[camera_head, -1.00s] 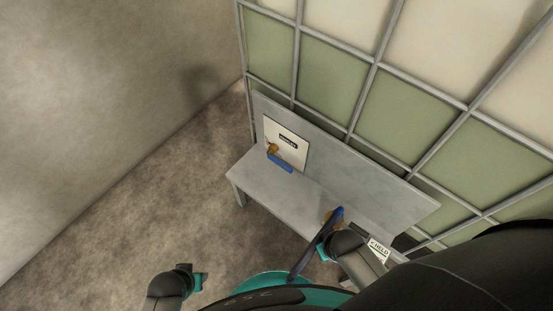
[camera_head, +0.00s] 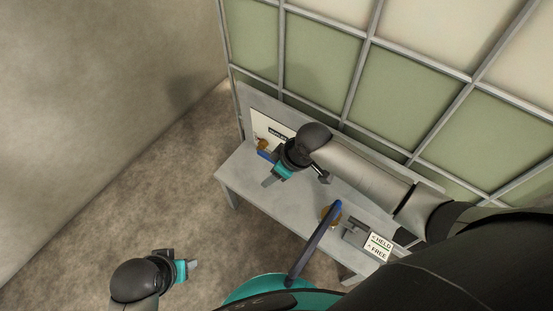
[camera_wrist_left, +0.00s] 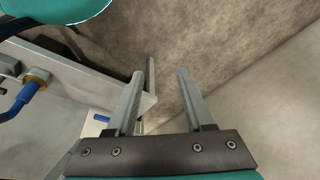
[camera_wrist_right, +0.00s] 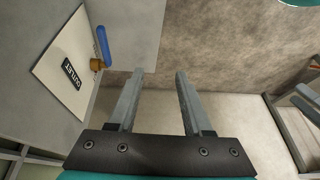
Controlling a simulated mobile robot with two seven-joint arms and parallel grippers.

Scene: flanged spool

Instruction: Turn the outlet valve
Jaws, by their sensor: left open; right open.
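The outlet valve has a blue handle (camera_wrist_right: 104,46) on a brass body (camera_wrist_right: 96,64), in front of a white plate (camera_wrist_right: 55,75) with a dark label that seems to read OUTLET. In the head view the brass body (camera_head: 263,144) and plate (camera_head: 262,122) show beyond my right gripper, the handle partly hidden. My right gripper (camera_head: 269,181) is open and empty, close to the valve and apart from it. In its wrist view the valve is left of the fingers (camera_wrist_right: 160,74). My left gripper (camera_head: 191,266) is open and empty over the floor, left of the bench.
The grey bench (camera_head: 236,175) has a backboard against a panelled wall. A long blue hose-like piece (camera_head: 318,240) with a brass fitting (camera_head: 328,215) crosses its right part, near a HELD/FREE sign (camera_head: 379,247). The floor (camera_head: 120,190) to the left is clear.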

